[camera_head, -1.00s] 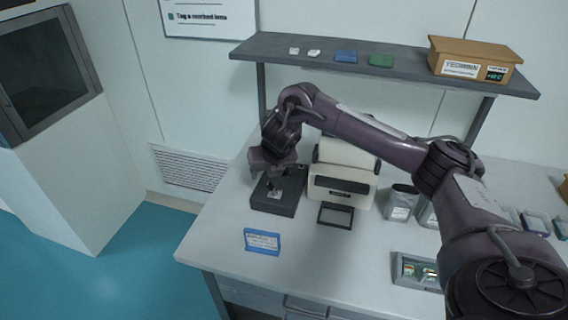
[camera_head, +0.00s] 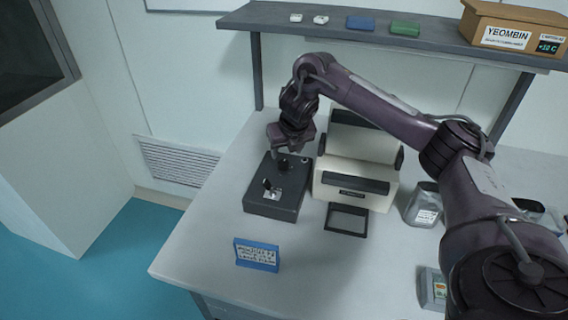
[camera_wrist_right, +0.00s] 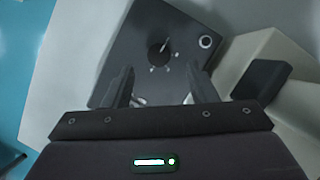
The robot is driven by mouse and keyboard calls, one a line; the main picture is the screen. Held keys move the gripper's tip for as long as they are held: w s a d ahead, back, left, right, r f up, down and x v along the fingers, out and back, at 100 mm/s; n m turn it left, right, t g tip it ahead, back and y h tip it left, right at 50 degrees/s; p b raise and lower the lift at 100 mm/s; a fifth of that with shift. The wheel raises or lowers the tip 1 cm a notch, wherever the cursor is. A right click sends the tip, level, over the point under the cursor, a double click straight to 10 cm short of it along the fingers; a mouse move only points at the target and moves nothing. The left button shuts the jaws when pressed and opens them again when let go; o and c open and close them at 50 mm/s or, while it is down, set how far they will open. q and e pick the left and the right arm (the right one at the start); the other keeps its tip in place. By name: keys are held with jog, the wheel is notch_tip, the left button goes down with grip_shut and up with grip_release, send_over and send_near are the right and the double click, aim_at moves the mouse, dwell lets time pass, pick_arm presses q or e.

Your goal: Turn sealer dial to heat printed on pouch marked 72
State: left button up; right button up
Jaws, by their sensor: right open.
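A dark control box (camera_head: 259,204) stands on the bench, left of the cream sealer (camera_head: 355,150). In the right wrist view, its round black dial (camera_wrist_right: 160,52) has a pale pointer tilted up and slightly right, with small pale marks around it. My right gripper (camera_head: 286,157) is above the box's far part. In the wrist view its open fingers (camera_wrist_right: 160,80) straddle the dial's line, with the dial just beyond the tips and nothing held. A silver pouch (camera_head: 424,203) stands right of the sealer; its label is too small to read. My left gripper is out of view.
A blue sign (camera_head: 257,255) stands near the bench's front. A small dark-framed plate (camera_head: 347,219) lies before the sealer. A shelf (camera_head: 330,29) crosses behind, holding small items and a cardboard box (camera_head: 510,32). More pouches are partly hidden behind my right arm.

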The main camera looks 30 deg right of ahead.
aim_at(284, 162)
jog(key=b+x, duration=0.2)
jog(key=x, duration=0.1)
jog(key=b+x, duration=0.1)
jog(key=x, duration=0.1)
jog(key=shift+s+a+f, duration=0.15)
jog(key=shift+a+f, duration=0.1)
jog(key=shift+f, duration=0.05)
jog(key=shift+w+d+f+b, duration=0.15)
jog(key=shift+w+f+b, duration=0.2)
jog(key=shift+f, duration=0.1)
jog(key=shift+s+r, duration=0.1)
